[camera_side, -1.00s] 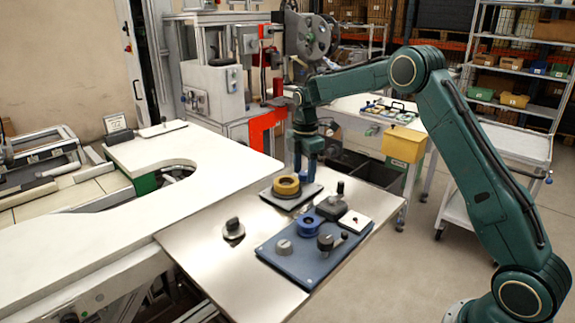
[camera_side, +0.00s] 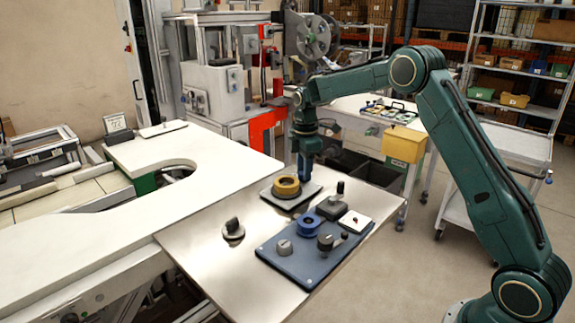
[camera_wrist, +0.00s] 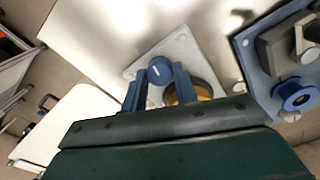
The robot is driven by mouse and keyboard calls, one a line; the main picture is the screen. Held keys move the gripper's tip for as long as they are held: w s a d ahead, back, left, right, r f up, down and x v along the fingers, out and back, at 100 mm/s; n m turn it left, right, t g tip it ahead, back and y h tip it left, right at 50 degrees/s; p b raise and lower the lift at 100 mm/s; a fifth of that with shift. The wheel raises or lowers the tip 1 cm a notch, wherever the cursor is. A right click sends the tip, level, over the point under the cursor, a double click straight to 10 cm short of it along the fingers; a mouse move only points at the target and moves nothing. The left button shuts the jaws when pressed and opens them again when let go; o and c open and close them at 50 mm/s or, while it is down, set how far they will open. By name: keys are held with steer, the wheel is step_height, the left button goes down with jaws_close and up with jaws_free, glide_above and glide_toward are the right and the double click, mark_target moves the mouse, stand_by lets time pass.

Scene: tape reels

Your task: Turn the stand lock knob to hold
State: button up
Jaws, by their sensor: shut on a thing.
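The stand (camera_side: 309,194) is a pale square plate carrying a yellow tape reel (camera_side: 286,184) on the bench; it also shows in the wrist view (camera_wrist: 181,43). The stand lock knob (camera_wrist: 159,68) is round and blue with a short pale mark on top, at a corner of the plate beside the reel. My gripper (camera_side: 304,176) points straight down at the far right corner of the plate. In the wrist view its two blue fingers (camera_wrist: 160,76) are shut on the knob, one on either side. In the side view the fingers hide the knob.
A blue panel (camera_side: 283,262) with a blue reel (camera_side: 307,226) and several knobs lies nearer the camera. A separate dark knob (camera_side: 233,228) stands to the left on bare metal.

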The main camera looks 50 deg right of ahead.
steer(key=m, duration=1.5)
steer(key=shift+m, duration=0.4)
steer(key=o, duration=1)
steer(key=shift+r, duration=0.1)
step_height(320, 180, up, 14)
steer(key=shift+f, duration=0.1)
